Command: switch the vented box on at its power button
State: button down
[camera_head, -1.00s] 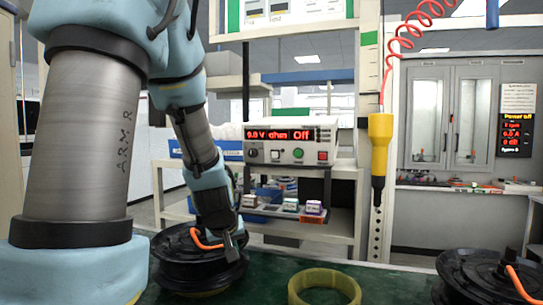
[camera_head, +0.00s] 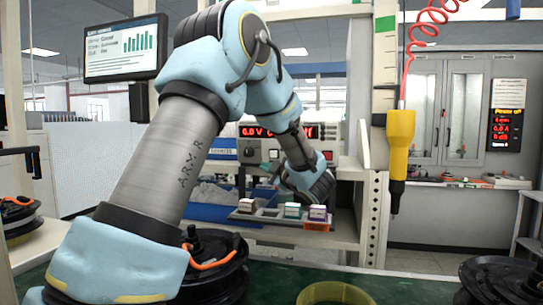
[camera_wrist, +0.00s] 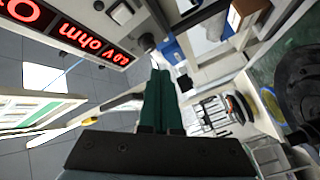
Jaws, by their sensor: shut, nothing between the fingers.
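A pale box (camera_head: 250,172) with a red digital display stands on the shelf behind the bench; I take it as the vented box, though no vents are clear. My arm crosses its front and hides much of its panel. In the wrist view the box (camera_wrist: 140,22) is at the upper left, tilted, its display reading "0.0 V ohm". A white rocker-like button (camera_wrist: 122,12) shows beside the display. My gripper (camera_head: 322,190) is in front of the box's lower right. In the wrist view my gripper (camera_wrist: 160,72) has its green fingers together and empty, apart from the button.
A tray with small boxed parts (camera_head: 292,210) sits just below the gripper. A yellow tool (camera_head: 399,145) hangs on a red coiled cord at the right. A black hub motor (camera_head: 220,265) and a yellow ring (camera_head: 335,290) lie on the green bench. A monitor (camera_head: 125,48) hangs at upper left.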

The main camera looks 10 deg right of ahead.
jog(key=p, duration=0.4)
send_near(270, 156)
jog(key=w+a, duration=0.3)
jog(key=a, duration=0.1)
jog(key=shift+w+d, duration=0.6)
jog(key=shift+w, duration=0.3)
dwell(1.1)
jog(key=shift+w+d+r, duration=0.1)
jog(key=shift+w+d, duration=0.1)
jog(key=shift+w, duration=0.15)
jog(key=shift+w+d+r, duration=0.1)
jog(key=shift+w+d, duration=0.1)
jog(key=shift+w, duration=0.2)
dwell(0.7)
dwell(0.3)
jog(key=shift+s+a+b, duration=0.45)
jog(key=shift+s+b, duration=0.2)
jog(key=shift+s, duration=0.15)
